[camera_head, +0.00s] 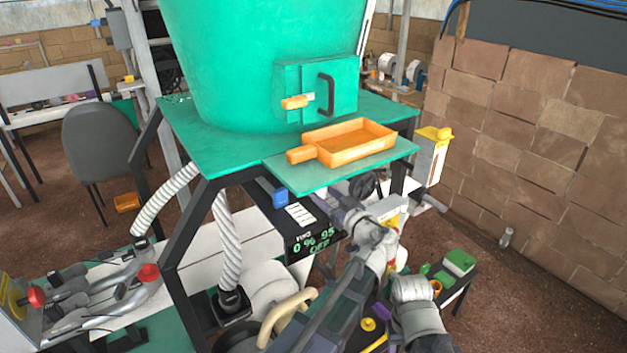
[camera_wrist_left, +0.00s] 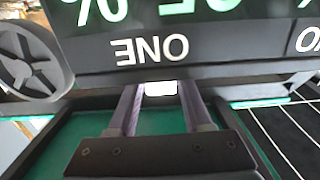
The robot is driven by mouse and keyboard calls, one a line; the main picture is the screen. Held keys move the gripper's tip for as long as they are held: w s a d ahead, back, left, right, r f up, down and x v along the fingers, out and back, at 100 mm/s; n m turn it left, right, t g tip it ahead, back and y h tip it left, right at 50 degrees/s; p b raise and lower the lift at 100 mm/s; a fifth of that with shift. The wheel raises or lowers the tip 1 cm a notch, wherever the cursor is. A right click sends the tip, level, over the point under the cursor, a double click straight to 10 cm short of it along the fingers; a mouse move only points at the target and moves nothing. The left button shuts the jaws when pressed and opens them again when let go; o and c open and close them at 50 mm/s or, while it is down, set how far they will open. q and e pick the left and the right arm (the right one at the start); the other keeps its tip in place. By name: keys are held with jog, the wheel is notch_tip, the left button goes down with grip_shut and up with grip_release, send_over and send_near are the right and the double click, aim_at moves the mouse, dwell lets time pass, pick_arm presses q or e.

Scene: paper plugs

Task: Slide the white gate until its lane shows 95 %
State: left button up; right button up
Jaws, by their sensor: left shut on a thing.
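The white gate's end (camera_wrist_left: 158,88) shows as a small bright block below a black panel in the left wrist view. My left gripper (camera_wrist_left: 160,95) has its two fingers closed on either side of it. The panel (camera_wrist_left: 160,50) carries the label ONE upside down, with green-white digits and percent signs cut off by the top edge. In the head view, the lane display (camera_head: 313,242) under the green shelf shows 0 %, 95 and OFF. There my left fingertips are hidden behind my own wrist, and my right gripper cannot be made out.
A green hopper (camera_head: 255,60) stands on the frame above. An orange scoop tray (camera_head: 350,143) lies on the jutting green shelf (camera_head: 290,178). A black frame leg (camera_head: 185,235) and a ribbed white hose (camera_head: 226,245) stand left of the display. A brick wall (camera_head: 540,130) is at the right.

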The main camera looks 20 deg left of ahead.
aim_at(322, 192)
pick_arm(q)
jog(key=shift+s, duration=0.1)
dwell(0.7)
jog(key=o, duration=1.3)
jog(key=shift+d, duration=0.1)
jog(key=shift+c, duration=0.2)
jog(key=shift+v, duration=2)
jog(key=shift+s+d, duration=0.1)
